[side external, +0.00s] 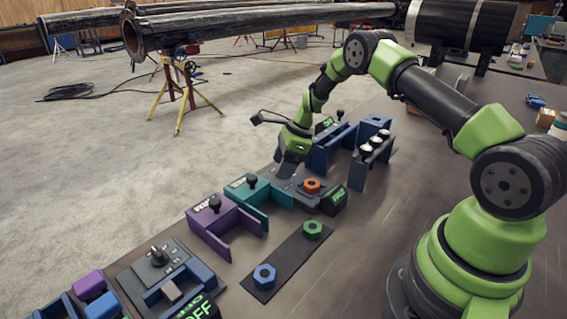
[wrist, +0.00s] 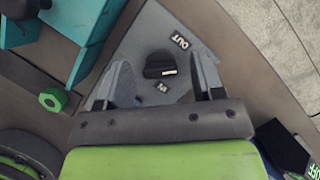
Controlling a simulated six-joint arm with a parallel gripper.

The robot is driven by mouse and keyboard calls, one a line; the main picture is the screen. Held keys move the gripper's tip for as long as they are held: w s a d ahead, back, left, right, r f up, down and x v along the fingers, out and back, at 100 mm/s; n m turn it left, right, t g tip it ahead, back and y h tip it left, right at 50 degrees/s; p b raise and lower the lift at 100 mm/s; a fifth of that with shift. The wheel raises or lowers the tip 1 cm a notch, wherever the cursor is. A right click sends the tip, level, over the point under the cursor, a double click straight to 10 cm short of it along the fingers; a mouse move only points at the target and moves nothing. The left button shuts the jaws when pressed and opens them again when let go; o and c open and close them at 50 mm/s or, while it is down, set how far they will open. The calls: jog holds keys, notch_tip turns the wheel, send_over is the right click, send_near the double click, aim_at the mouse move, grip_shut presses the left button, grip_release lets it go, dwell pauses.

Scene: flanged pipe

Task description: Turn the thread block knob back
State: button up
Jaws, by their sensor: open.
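The thread block (side external: 292,186) is a grey plate in the middle of the bench in the side external view. An orange nut (side external: 312,186) sits on its near part. In the wrist view, the dark thread block knob (wrist: 160,66) stands on the grey plate (wrist: 150,30), between the labels OUT and IN, its pale mark pointing right. My gripper (side external: 289,168) is over the far part of the plate and hides the knob in the side external view. In the wrist view my open gripper (wrist: 159,74) has one finger on each side of the knob, with gaps visible.
A teal fixture (side external: 255,198) and a purple fixture (side external: 225,225) stand left of the block. A black strip (side external: 288,258) holds green and blue nuts. A small display (side external: 335,200) is right of the block. A blue fixture (side external: 332,145) stands behind.

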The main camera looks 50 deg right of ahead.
jog(key=c, duration=0.9)
jog(key=shift+c, duration=0.2)
jog(key=shift+n, duration=0.4)
jog(key=n+g, duration=0.1)
jog(key=n, duration=0.2)
jog(key=shift+n+y, duration=0.3)
jog(key=shift+y, duration=0.1)
jog(key=shift+w+n+g, duration=0.1)
jog(key=shift+n+g, duration=0.9)
jog(key=shift+n, duration=1)
jog(key=o, duration=0.9)
jog(key=shift+o, duration=0.2)
